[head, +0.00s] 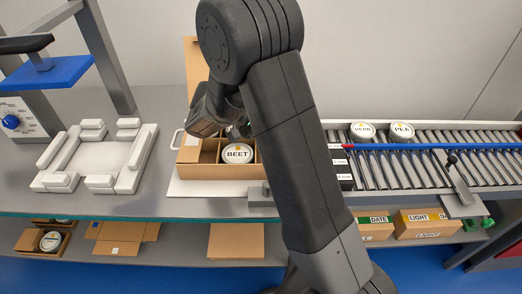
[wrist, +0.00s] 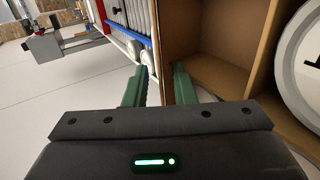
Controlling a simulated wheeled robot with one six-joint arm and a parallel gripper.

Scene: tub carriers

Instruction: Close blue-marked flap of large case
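The large case (head: 212,157) is an open cardboard box with dividers on the bench. A round white tub labelled BEET (head: 237,153) sits in one compartment. A tall cardboard flap (head: 191,62) stands up at the case's back left. I see no blue mark on it, and my arm hides part of the case. My gripper is at the case, mostly hidden behind my arm in the head view. In the wrist view my gripper (wrist: 162,88) has its green fingers apart, around a cardboard wall (wrist: 164,45) of the case. The right finger is on the compartment side.
A roller conveyor (head: 430,160) with two tubs (head: 363,132) runs to the right. Cardboard boxes (head: 425,222) lie on the lower shelf.

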